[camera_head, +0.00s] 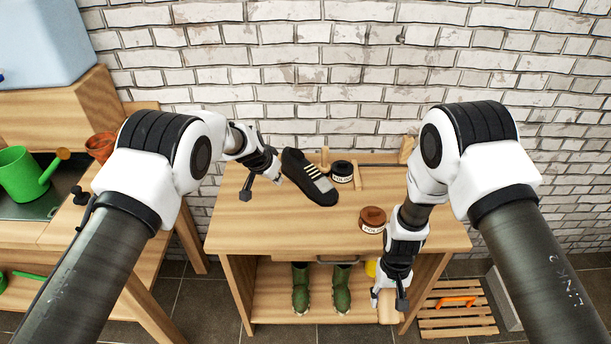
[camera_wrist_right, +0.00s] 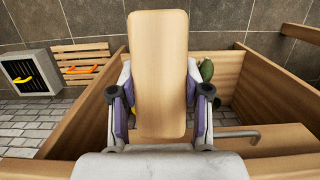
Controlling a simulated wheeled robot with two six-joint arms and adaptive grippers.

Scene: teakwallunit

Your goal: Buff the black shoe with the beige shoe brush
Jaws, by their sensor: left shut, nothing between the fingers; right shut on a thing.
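The black shoe (camera_head: 318,190) with light stripes lies on the wooden table at its back, tilted across the top. My left gripper (camera_head: 278,180) is shut and empty, close to the shoe's left side; I cannot tell whether it touches. My right gripper (camera_head: 378,298) is in front of the table's front edge, below the top, at the right. It is shut on the beige shoe brush (camera_wrist_right: 160,60), whose smooth wooden back fills the middle of the right wrist view. The brush's bristles are hidden there. A part of the brush shows under the gripper in the head view (camera_head: 388,314).
A brown polish tin (camera_head: 372,220) and a black polish tin (camera_head: 342,171) stand on the tabletop (camera_head: 290,232). Green boots (camera_head: 342,288) stand on the shelf below. A slatted wooden rack (camera_head: 457,308) is on the floor at right. The front middle of the tabletop is clear.

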